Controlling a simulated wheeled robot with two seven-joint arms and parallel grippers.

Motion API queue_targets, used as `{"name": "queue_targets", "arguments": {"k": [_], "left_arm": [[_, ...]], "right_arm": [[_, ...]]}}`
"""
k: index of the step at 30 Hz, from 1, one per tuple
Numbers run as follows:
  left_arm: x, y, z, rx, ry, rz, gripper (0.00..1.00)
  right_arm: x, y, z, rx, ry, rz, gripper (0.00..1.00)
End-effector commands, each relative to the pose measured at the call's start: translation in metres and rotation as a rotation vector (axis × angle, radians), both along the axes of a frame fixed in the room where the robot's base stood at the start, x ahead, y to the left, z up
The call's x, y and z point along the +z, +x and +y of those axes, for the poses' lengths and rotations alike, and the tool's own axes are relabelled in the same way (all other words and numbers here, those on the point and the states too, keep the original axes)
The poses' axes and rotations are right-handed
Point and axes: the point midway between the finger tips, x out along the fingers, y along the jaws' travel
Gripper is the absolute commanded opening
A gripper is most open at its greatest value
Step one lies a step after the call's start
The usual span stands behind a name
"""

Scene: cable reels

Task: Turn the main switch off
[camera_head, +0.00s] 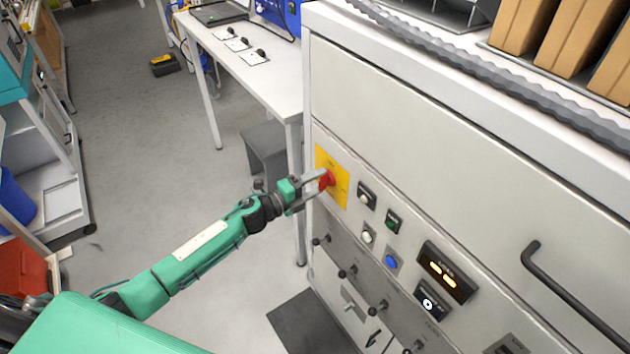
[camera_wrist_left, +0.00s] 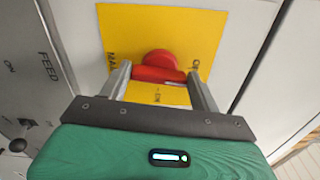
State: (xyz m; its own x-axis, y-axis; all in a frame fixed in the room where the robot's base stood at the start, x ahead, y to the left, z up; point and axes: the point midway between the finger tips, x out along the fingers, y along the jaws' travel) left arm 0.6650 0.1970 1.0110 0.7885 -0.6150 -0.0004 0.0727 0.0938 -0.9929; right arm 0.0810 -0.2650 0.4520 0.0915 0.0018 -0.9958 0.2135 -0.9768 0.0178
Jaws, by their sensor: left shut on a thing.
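The main switch is a red rotary knob (camera_head: 328,179) on a yellow plate (camera_head: 341,186) at the left end of the grey machine's front panel. In the left wrist view the red knob (camera_wrist_left: 158,66) sits on the yellow plate (camera_wrist_left: 205,35), with its grip bar lying roughly crosswise between my fingers. My left gripper (camera_head: 318,177) reaches the knob from the left and is shut on it; it also shows in the left wrist view (camera_wrist_left: 160,78). Part of the plate's lettering is hidden by the fingers. My right gripper is not in view.
Right of the plate are push buttons, including a green one (camera_head: 393,222) and a blue one (camera_head: 391,261), and a lit display (camera_head: 445,272). Small black levers line the lower panel. A black handle (camera_head: 570,300) sticks out at right. A white table (camera_head: 262,80) stands behind.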

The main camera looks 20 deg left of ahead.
Motion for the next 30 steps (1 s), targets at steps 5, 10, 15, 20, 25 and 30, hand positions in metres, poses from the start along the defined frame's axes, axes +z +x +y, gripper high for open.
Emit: {"name": "queue_targets", "arguments": {"k": [5,10,15,20,25,30], "left_arm": [[0.0002,0.0004,0.0012,0.002,-0.061,0.049,0.41],[-0.0004,0.0004,0.0010,0.002,-0.093,0.073,0.40],[-0.0007,0.0004,0.0010,0.002,-0.105,0.083,0.40],[-0.0009,0.0004,0.0010,0.002,-0.107,0.084,0.40],[-0.0009,0.0003,0.0009,0.002,-0.107,0.084,0.40],[-0.0009,0.0002,0.0007,0.001,-0.106,0.084,0.85]], "right_arm": [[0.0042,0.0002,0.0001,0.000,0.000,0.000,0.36],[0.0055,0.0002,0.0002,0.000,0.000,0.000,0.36],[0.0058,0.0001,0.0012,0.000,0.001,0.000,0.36],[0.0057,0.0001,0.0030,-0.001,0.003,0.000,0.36],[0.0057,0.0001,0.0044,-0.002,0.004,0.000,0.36],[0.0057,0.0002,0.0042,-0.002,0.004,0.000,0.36]]}}
